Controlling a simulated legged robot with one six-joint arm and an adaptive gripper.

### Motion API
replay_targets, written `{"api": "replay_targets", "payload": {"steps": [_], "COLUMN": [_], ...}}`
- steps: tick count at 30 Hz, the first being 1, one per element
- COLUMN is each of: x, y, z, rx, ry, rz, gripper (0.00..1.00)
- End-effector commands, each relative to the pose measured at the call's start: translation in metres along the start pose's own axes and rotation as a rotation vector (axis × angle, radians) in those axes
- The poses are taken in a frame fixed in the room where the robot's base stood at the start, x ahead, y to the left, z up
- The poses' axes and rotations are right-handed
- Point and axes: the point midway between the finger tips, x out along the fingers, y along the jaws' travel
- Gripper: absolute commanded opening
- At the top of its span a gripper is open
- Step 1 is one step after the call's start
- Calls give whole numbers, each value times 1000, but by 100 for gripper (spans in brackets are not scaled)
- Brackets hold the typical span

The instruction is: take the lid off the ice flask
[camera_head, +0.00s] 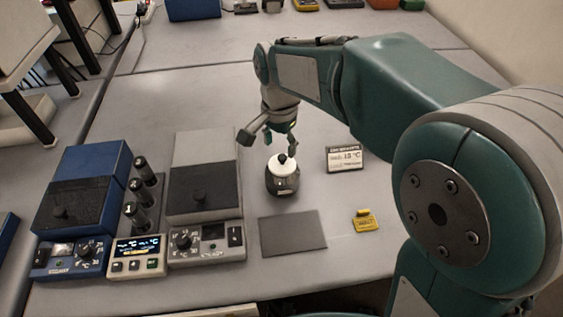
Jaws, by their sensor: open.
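The ice flask (283,184) is a small dark round vessel standing upright on the grey bench. Its white lid (283,165) with a black knob (283,158) sits on top. My gripper (258,142) hangs from the green arm just above and behind the flask, slightly to its left. Its fingers are spread apart and hold nothing. The gap between the fingers and the knob is hard to judge from this one view.
A grey bath unit (205,190) and a blue one (83,190) stand left, with dark vials (142,190) and a display box (137,255) between. A grey mat (292,233), yellow tag (365,221) and small sign (345,159) lie near the flask.

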Motion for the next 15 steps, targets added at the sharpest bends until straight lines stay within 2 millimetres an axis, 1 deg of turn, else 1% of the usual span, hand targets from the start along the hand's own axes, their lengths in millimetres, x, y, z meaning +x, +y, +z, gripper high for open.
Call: {"api": "replay_targets", "payload": {"steps": [1,3,7,10,15], "x": [9,20,37,43,43], "y": [2,3,3,3,3], "z": [-1,-3,-4,-4,-4], "rx": [1,1,0,0,0], "ry": [-3,-3,-3,-2,-1], "rz": [4,4,2,1,0], "gripper": [71,71,71,71,71]}}
